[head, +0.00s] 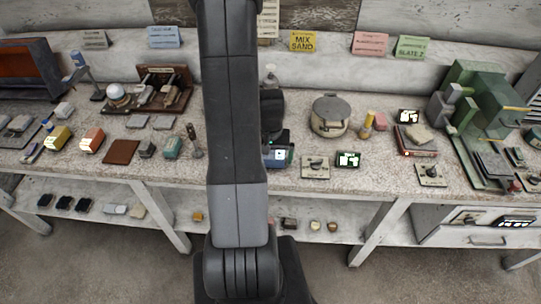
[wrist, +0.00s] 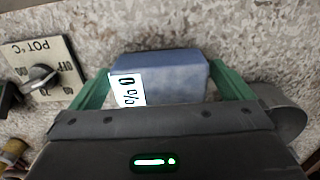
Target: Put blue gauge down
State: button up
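The blue gauge (wrist: 165,75) is a blue block with a white label reading "0/0" or "%". In the wrist view it sits between the two green fingers of my gripper (wrist: 160,80), which press on its left and right sides. In the head view the gauge (head: 289,154) shows low over the bench, just right of my arm, with my gripper (head: 275,146) partly hidden by the arm. I cannot tell whether its underside touches the bench.
A dial panel marked "POT °C" (wrist: 42,72) lies close beside the gauge; it also shows in the head view (head: 316,167). A lit display (head: 348,160) and a round lidded pot (head: 332,117) stand further right on the speckled bench (head: 378,178). A dark stand-like object (head: 194,142) is left of my arm.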

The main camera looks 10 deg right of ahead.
notch_tip(320, 180, up, 12)
jog(key=shift+r, duration=0.2)
dwell(0.6)
jog(key=shift+f, duration=0.1)
dwell(0.3)
notch_tip(320, 180, down, 12)
jog(key=shift+f, duration=0.1)
dwell(0.6)
dwell(0.4)
